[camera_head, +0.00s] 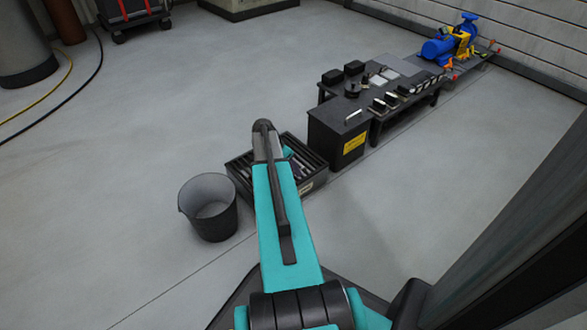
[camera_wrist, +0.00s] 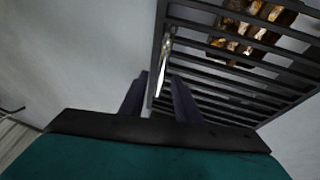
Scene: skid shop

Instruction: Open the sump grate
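The sump grate (camera_wrist: 225,70) is a dark frame of parallel bars filling the upper right of the wrist view. A shiny metal handle (camera_wrist: 163,62) stands along its left edge. In the head view the dark slatted sump box (camera_head: 314,181) sits on the floor, partly hidden behind my teal arm. My gripper (camera_wrist: 158,90) has its two dark fingers apart, with the handle's lower end showing in the gap between them. I cannot tell whether either finger touches it. The grate looks closed, lying flat.
Rusty brown pieces (camera_wrist: 252,28) show at the bars. A grey bucket (camera_head: 209,208) stands left of the sump. Floor at left is clear.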

